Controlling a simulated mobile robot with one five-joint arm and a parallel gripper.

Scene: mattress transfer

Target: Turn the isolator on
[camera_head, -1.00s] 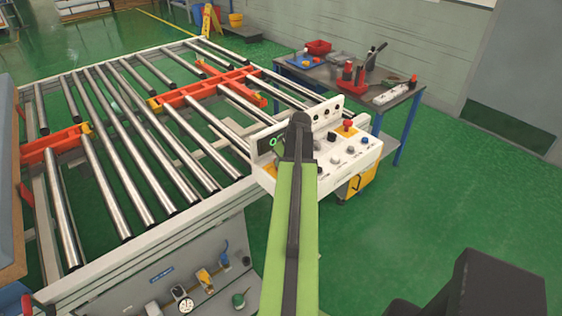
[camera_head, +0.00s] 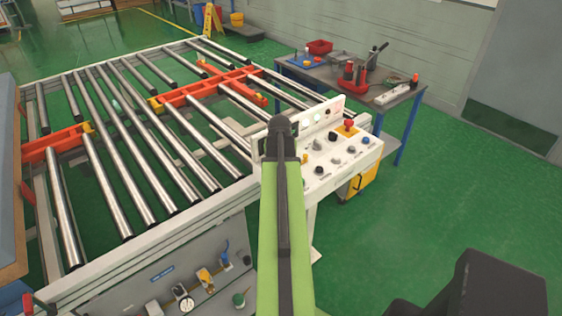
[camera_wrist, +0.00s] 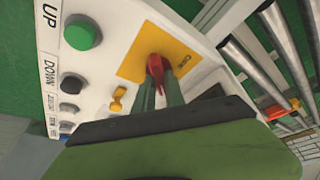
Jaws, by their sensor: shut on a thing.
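The isolator's red handle (camera_wrist: 155,63) stands on a yellow plate (camera_wrist: 134,62) on the white control panel, shown in the wrist view. My gripper (camera_wrist: 161,88) is shut on the red handle, one finger on each side. Part of the handle is hidden between the fingers. In the head view the control panel (camera_head: 343,161) stands at the near right corner of the roller table, and my arm covers its left part, so the isolator is hidden there.
In the wrist view, a green button (camera_wrist: 82,34), black buttons and a small yellow switch (camera_wrist: 118,99) sit left of the handle. In the head view, a red emergency stop (camera_head: 349,124) tops the panel. Rollers (camera_head: 150,150) lie left, a tool table (camera_head: 345,75) behind.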

